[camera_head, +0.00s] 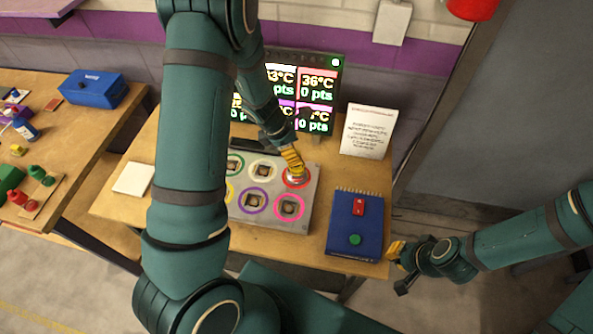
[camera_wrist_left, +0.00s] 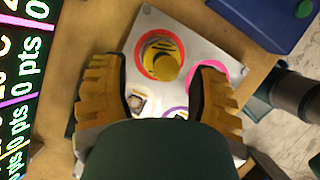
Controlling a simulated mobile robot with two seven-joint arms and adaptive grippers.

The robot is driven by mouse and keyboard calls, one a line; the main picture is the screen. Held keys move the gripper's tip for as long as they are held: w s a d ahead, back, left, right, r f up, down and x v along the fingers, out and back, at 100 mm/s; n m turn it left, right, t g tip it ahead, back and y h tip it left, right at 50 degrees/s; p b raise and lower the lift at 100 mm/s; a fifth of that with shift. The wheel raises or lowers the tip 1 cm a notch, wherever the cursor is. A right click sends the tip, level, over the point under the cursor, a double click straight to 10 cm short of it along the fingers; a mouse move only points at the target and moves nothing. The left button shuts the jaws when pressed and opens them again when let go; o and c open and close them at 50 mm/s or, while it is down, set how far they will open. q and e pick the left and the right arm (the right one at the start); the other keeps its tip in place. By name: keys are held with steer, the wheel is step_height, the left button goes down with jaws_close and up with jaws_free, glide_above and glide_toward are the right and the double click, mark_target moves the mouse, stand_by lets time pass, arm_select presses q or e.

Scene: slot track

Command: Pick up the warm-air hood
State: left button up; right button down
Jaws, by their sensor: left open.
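A round yellow piece with dark stripes (camera_wrist_left: 162,60) sits in the red-ringed place of the grey slot plate (camera_head: 311,205); it may be the warm-air hood, but I cannot tell for sure. In the head view my left gripper covers most of it. My left gripper (camera_head: 294,166) points down just above the red ring (camera_head: 297,184). In the left wrist view its two yellow fingers (camera_wrist_left: 158,88) are spread, with nothing between the tips. My right gripper (camera_head: 398,258) is off the table's front right corner; its jaw gap does not show clearly.
The plate has several coloured rings with square slots. A display (camera_head: 320,95) and a paper sign (camera_head: 368,132) stand behind. A white pad (camera_head: 134,178) lies left. A side table holds a blue box (camera_head: 95,88).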

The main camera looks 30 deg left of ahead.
arm_select(q)
steer(key=x, duration=0.3)
steer(key=b+x, duration=0.1)
steer(key=shift+s+d+f, duration=0.2)
steer(key=shift+f, duration=0.15)
steer(key=shift+s, duration=0.1)
jaws_close()
